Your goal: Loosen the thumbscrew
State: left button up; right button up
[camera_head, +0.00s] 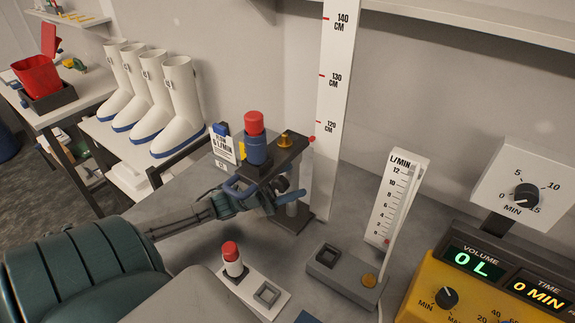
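A small brass knob (285,140), which looks like the thumbscrew, sits on top of a dark clamp bar (292,154) on an upright stand. A blue cartridge with a red cap (254,124) stands upright at the bar's near left end. My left gripper (283,198) reaches in from the left, below the bar and close to the stand's post. It is below and nearer than the brass knob, apart from it. Its fingers overlap the bar and post in view, so I cannot tell whether they touch anything or how far they are open. My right gripper is out of view.
A tall height scale (331,100) stands behind the stand. A flow meter (395,200) is to the right, with a grey block (345,275) in front. A red-capped vial (232,258) sits in a white holder. A yellow console (455,285) fills the lower right. White boots (178,105) stand left.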

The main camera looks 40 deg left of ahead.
aim_at(273, 189)
pick_arm(q)
jog(key=shift+o, duration=0.3)
jog(key=shift+s+a+f, duration=0.15)
jog(key=shift+a+f, duration=0.1)
jog(key=b+v, duration=0.1)
jog(key=v, duration=0.4)
jog(key=shift+f, duration=0.15)
jog(key=s+a+p, duration=0.2)
jog(key=s+a, duration=0.4)
jog(key=a, duration=0.3)
jog(key=shift+a+r, duration=0.35)
jog(key=shift+s, duration=0.2)
